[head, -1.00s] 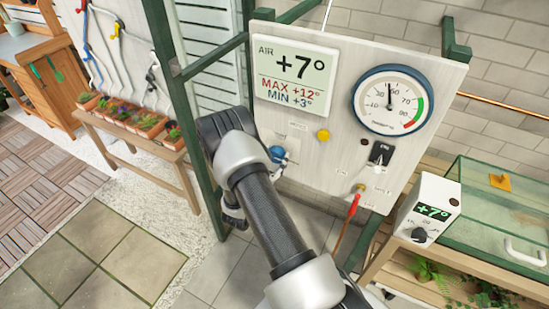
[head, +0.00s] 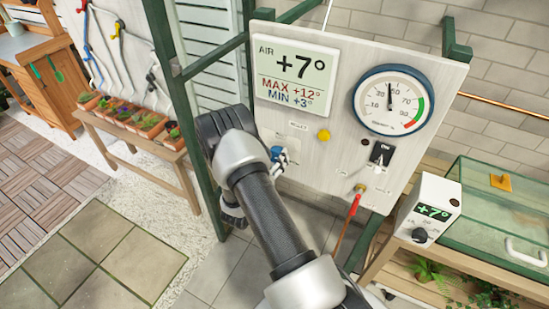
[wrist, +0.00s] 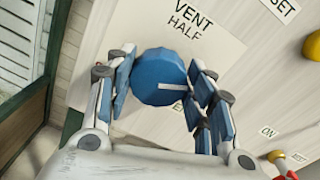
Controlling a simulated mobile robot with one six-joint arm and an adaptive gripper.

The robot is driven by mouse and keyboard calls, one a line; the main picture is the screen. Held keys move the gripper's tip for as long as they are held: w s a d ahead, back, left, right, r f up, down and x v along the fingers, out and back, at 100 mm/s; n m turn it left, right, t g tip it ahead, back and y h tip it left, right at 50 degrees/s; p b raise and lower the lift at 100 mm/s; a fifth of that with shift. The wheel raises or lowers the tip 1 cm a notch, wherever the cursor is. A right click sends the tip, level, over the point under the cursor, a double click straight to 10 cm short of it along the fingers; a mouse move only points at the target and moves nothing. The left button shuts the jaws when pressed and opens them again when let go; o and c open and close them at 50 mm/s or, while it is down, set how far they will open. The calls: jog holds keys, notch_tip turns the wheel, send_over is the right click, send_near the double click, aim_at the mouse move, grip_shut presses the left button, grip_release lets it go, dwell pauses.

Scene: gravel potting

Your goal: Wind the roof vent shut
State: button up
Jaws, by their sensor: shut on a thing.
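The blue vent knob (wrist: 160,78) sits on the pale panel under a label (wrist: 196,22) reading "VENT" and "HALF". Its white pointer line points right in the wrist view. My gripper (wrist: 160,90) is shut on the knob, with blue-padded fingers on its left and right sides. Another label below the knob is mostly covered. In the head view the knob (head: 276,153) shows at the panel's lower left, with my gripper (head: 281,156) at it and my arm in front. I cannot identify the roof vent itself.
The panel (head: 335,140) carries an air display (head: 295,75), a round gauge (head: 390,100), a yellow button (head: 323,136) and a black switch (head: 381,153). A green post (head: 178,100) stands close left of my arm.

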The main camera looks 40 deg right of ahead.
jog(key=n, duration=0.7)
jog(key=shift+w, duration=0.1)
jog(key=n, duration=0.3)
jog(key=shift+a+n+g+p, duration=0.1)
jog(key=shift+n+g+p, duration=0.25)
jog(key=shift+n+g, duration=0.05)
jog(key=n, duration=0.3)
jog(key=shift+f, duration=0.15)
jog(key=n, duration=0.3)
jog(key=shift+n+p, duration=0.35)
jog(key=shift+n, duration=0.05)
jog(key=n, duration=0.3)
jog(key=shift+f+n, duration=0.1)
jog(key=shift+n, duration=0.2)
jog(key=n, duration=0.3)
jog(key=shift+g+h, duration=0.3)
jog(key=shift+g, duration=0.1)
jog(key=shift+f+n, duration=0.1)
jog(key=shift+n, duration=1.9)
jog(key=shift+p, duration=0.3)
